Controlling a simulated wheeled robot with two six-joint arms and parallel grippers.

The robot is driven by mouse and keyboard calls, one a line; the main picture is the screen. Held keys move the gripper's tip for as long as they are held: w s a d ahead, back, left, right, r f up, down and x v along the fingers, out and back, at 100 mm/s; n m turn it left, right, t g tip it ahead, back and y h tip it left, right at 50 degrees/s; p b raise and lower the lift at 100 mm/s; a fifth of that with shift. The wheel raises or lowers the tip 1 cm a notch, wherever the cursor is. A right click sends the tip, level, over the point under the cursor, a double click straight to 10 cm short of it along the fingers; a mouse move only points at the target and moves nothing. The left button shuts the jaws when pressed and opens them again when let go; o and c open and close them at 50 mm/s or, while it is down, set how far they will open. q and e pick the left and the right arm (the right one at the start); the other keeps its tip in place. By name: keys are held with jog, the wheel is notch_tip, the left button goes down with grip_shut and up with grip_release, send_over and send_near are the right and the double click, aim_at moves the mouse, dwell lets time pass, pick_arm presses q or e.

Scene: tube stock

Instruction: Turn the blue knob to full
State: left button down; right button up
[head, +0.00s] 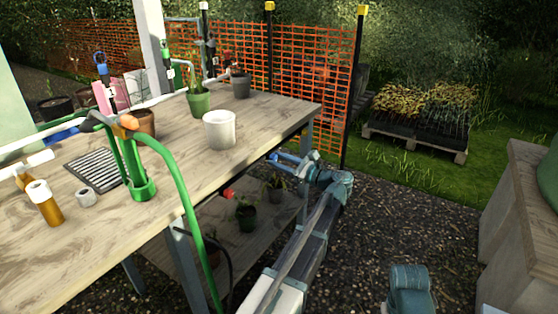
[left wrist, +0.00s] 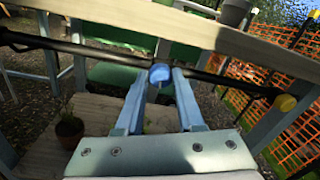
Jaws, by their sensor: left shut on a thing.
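The blue knob (left wrist: 160,73) shows in the left wrist view on a dark horizontal pipe below the edge of the wooden bench (head: 262,132). My left gripper (left wrist: 162,80) is shut on it, with one finger on either side. In the head view my left gripper (head: 283,159) is beside the bench's right edge, a little below the top. The knob is hard to make out there. Any pointer or scale on the knob is too small to read. My right gripper is not in view.
A yellow knob (left wrist: 285,103) sits on the same pipe to the right, and a red knob (head: 228,193) shows under the bench. Potted plants (head: 246,213) stand on the lower shelf. A white pot (head: 219,130) stands on the bench. An orange mesh fence (head: 310,75) is behind.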

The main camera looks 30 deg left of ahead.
pick_arm(q)
jog(key=shift+m, duration=1)
jog(key=c, duration=0.5)
grip_release()
jog(key=shift+c, duration=0.2)
jog(key=s+d, duration=0.1)
jog(key=d, duration=1.2)
jog(key=shift+s+d, duration=0.35)
jog(key=shift+s, duration=0.05)
